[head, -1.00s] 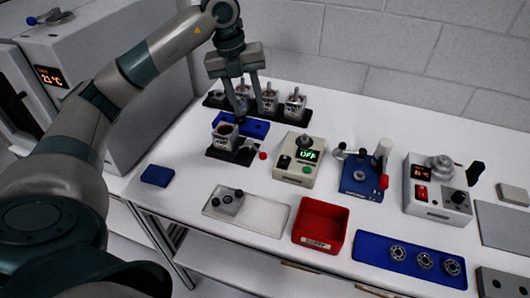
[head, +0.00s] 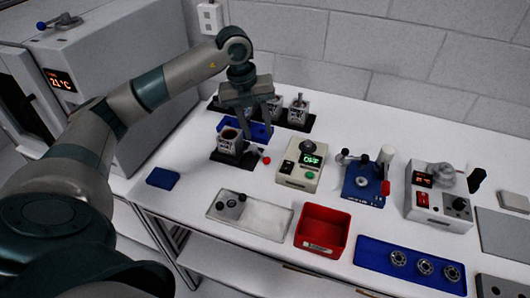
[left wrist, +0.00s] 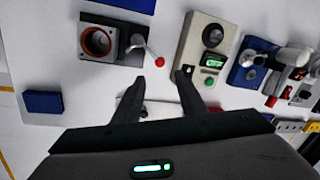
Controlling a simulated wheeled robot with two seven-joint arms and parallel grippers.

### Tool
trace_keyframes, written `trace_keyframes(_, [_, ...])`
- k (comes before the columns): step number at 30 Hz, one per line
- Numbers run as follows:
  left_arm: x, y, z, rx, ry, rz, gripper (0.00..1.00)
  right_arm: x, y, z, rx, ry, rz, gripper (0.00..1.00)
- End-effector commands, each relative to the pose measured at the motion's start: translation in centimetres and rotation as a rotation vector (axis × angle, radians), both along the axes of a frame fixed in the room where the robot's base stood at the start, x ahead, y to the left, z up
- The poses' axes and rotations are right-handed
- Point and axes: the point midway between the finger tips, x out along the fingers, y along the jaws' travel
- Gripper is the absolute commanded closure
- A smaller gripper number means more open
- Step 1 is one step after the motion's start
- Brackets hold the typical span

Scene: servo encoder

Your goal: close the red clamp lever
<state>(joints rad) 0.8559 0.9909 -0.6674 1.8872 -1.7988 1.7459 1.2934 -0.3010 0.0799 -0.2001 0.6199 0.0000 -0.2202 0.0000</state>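The clamp lever, tipped with a red ball (head: 266,160), sticks out from the right side of a dark clamp fixture (head: 222,157). A grey servo housing (head: 230,141) with a round opening stands upright in the fixture. In the left wrist view, the red ball (left wrist: 159,61) is at the end of a pale lever arm beside the fixture (left wrist: 97,40). My left gripper (head: 258,124) is open and empty, pointing down above the table near the fixture. In the left wrist view, the red ball lies just beyond the gap between its fingertips (left wrist: 158,80). My right gripper is not in view.
A beige tester with a green display (head: 300,165) stands close right of the lever. A blue tray (head: 262,131) and a black rack of housings (head: 300,112) are behind. A blue block (head: 163,178), a pale tray (head: 266,217) and a red bin (head: 321,229) lie in front.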

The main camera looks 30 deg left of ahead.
Motion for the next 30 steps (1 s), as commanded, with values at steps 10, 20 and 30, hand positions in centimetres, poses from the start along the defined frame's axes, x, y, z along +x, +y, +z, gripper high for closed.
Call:
trace_keyframes(10, [0.6,-1.0,-6.1,0.0,0.006,-0.001,0.62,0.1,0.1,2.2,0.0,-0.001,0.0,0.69])
trace_keyframes(20, [1.1,-1.6,-10.2,0.0,0.002,0.0,0.62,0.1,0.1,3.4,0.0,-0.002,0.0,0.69])
trace_keyframes(30, [1.2,-1.8,-11.0,0.0,0.0,0.0,0.62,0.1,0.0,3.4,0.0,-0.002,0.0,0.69])
